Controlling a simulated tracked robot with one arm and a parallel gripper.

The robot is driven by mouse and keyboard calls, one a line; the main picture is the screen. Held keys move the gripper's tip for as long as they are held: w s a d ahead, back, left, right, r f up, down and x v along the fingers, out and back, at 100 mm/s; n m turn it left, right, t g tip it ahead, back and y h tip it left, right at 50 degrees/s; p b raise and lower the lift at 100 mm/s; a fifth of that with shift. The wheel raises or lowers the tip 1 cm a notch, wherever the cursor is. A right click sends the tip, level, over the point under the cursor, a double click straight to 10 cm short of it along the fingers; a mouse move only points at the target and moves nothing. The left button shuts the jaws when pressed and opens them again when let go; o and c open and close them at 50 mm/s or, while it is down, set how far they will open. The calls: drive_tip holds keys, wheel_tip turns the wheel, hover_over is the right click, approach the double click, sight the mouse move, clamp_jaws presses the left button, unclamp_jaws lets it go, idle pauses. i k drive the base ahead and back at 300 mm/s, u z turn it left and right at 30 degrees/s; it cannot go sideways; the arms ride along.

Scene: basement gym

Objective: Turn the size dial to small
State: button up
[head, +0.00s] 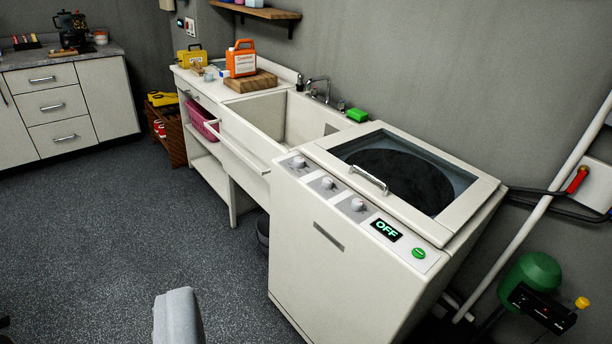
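A white top-loading washing machine (320,265) stands right of centre, with its glass lid closed. Its slanted front panel carries three round dials: a left dial (298,162), a middle dial (327,183) and a right dial (358,204). Their labels and settings are too small to read, so I cannot tell which is the size dial. A display (387,230) reads OFF, beside a green button (419,253). A grey piece, seemingly part of my gripper (178,316), shows at the bottom edge, apart from the machine. Its fingertips cannot be made out.
A white sink unit (245,135) adjoins the machine's left, with a green sponge (357,115) by the tap. An orange jug (241,59) stands on a wooden board. Pipes and a green tank (530,277) are at right. The dark speckled floor (110,225) is clear in front.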

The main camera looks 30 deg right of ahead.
sight(357, 205)
drive_tip(key=z, duration=0.15)
drive_tip(key=i, duration=1.25)
drive_tip(key=z, duration=0.5)
